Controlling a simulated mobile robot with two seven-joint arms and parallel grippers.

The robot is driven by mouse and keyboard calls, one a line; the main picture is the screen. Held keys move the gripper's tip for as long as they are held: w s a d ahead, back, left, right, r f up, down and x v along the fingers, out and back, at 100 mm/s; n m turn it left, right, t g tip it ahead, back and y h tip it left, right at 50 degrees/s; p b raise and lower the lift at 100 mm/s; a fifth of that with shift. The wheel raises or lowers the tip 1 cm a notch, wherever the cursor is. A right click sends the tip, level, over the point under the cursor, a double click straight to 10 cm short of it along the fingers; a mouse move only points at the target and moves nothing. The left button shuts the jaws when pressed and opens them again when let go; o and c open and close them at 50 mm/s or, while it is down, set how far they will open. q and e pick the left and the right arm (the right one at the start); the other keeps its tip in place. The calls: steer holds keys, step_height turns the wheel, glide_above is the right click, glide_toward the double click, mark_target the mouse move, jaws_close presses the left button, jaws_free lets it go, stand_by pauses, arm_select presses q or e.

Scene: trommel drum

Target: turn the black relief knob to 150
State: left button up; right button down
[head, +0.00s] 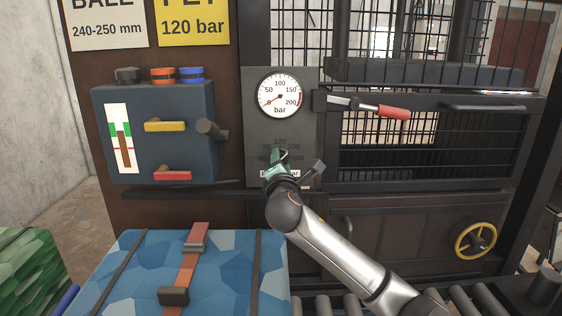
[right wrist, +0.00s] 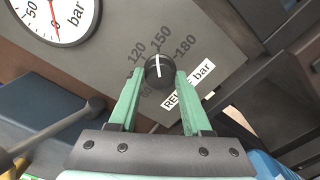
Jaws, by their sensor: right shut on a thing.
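The black relief knob (right wrist: 159,72) sits on the grey panel between my right gripper's green fingers (right wrist: 157,88). Its white line points nearly at the 150 mark (right wrist: 162,38), slightly toward the 120 side. In the head view my right gripper (head: 277,162) is at the panel below the gauge and hides the knob. Its fingers are shut on the knob, one on each side. The "RELIEF bar" label (right wrist: 190,88) is partly covered by a finger. My left gripper is not in view.
A pressure gauge (head: 280,96) above the knob reads near 0. A blue box (head: 200,110) with yellow and red levers stands to the left. A red-handled lever (head: 393,112) is at upper right. A strapped blue bale (head: 140,268) lies in front, at lower left.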

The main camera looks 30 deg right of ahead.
steer(key=shift+f+m, duration=0.1)
steer(key=shift+m, duration=0.3)
steer(key=shift+c, duration=1.7)
jaws_free()
steer(key=v, duration=1.2)
steer(key=shift+s+a+b, duration=0.2)
steer(key=shift+s+b, duration=0.05)
steer(key=shift+b, duration=0.2)
